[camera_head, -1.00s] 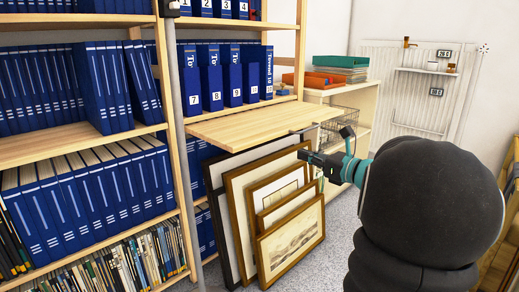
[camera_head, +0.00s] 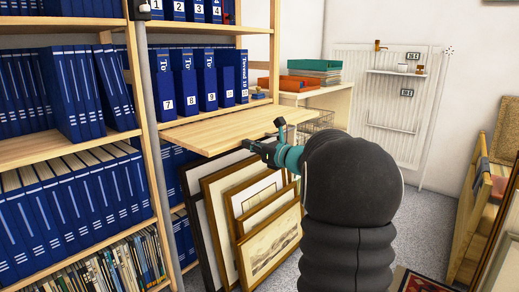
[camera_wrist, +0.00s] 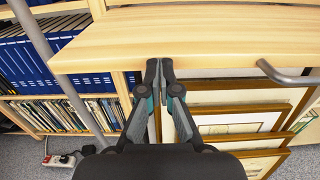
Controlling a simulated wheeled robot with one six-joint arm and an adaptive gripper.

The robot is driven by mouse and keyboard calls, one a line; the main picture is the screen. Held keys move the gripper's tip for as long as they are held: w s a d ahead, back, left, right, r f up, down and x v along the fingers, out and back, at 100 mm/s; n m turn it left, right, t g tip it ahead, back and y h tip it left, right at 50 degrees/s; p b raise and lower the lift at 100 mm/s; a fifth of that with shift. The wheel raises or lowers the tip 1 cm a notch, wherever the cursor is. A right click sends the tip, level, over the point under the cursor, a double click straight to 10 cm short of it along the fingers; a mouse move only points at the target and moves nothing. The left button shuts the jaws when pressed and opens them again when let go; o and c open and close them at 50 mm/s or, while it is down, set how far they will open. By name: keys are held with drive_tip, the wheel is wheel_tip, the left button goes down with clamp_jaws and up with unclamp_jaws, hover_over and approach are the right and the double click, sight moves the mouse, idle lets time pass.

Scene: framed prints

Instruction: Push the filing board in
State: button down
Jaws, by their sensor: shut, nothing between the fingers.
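The filing board (camera_head: 225,127) is a pale wooden slab sticking out from the shelf unit below the row of numbered blue binders. In the wrist view the board (camera_wrist: 190,40) spans the upper part, with its front edge facing me. My gripper (camera_head: 247,144) is at the board's front edge in the head view. In the wrist view my gripper (camera_wrist: 158,64) is shut and empty, its tips at or just under the front edge, left of the middle. I cannot tell whether the tips touch the board.
Framed prints (camera_head: 268,245) lean below the board. A grey metal handle (camera_wrist: 285,74) shows at the right by the board's edge. A grey upright pole (camera_head: 151,115) stands to the left. Blue binders (camera_head: 77,205) fill the left shelves. Grey floor is open at the right.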

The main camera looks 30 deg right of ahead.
drive_tip(key=shift+w+a, duration=0.15)
drive_tip(key=shift+w, duration=0.15)
